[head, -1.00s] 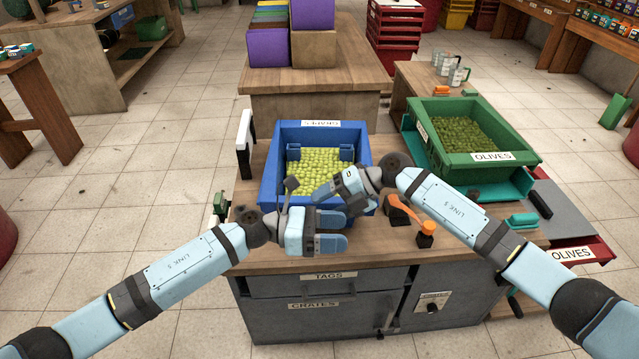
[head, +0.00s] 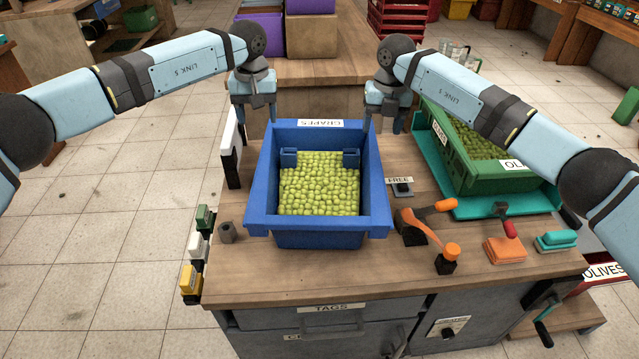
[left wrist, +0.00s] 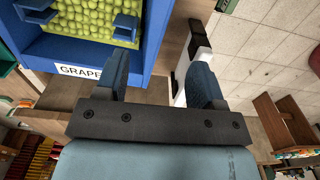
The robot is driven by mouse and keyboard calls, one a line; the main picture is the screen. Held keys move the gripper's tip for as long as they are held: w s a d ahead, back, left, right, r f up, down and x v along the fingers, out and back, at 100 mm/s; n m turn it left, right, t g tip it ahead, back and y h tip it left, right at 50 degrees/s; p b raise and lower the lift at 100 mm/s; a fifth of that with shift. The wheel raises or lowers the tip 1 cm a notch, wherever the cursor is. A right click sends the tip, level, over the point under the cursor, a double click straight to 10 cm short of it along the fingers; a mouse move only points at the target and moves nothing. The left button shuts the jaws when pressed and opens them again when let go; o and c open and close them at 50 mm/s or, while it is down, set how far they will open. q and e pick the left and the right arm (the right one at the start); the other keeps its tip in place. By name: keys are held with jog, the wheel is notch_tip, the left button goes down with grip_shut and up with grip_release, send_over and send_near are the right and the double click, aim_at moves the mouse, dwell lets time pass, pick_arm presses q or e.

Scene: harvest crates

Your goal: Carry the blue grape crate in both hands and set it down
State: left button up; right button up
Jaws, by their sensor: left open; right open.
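The blue crate (head: 320,239) sits on the wooden bench, filled with green grapes (head: 318,184), with a GRAPES label on its far rim. My left gripper (head: 256,117) is open and empty at the crate's far left corner. In the left wrist view my left gripper (left wrist: 163,80) has its fingers apart, one close beside the corner of the blue crate (left wrist: 157,38); I cannot tell whether it touches. My right gripper (head: 383,124) is open at the far right corner, one finger close to the rim. Neither gripper holds the crate.
A green olives crate (head: 470,180) stands on a teal tray (head: 500,207) at right. An orange-handled tool (head: 420,225), an orange block (head: 505,250) and a FREE tag (head: 399,181) lie right of the blue crate. A white-and-black upright piece (head: 231,148) stands at the left edge.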

aim_at(265, 161)
pick_arm(q)
jog(key=shift+s, duration=0.15)
pick_arm(e)
jog(key=shift+s, duration=0.1)
jog(key=shift+f, duration=0.55)
pick_arm(q)
notch_tip(265, 161, down, 14)
jog(key=shift+d+r, duration=0.1)
pick_arm(e)
jog(key=f, duration=1.2)
jog(key=shift+a+f, duration=0.4)
pick_arm(q)
grip_shut()
pick_arm(e)
grip_shut()
pick_arm(q)
jog(key=shift+r, duration=0.1)
pick_arm(e)
jog(key=shift+r, duration=0.2)
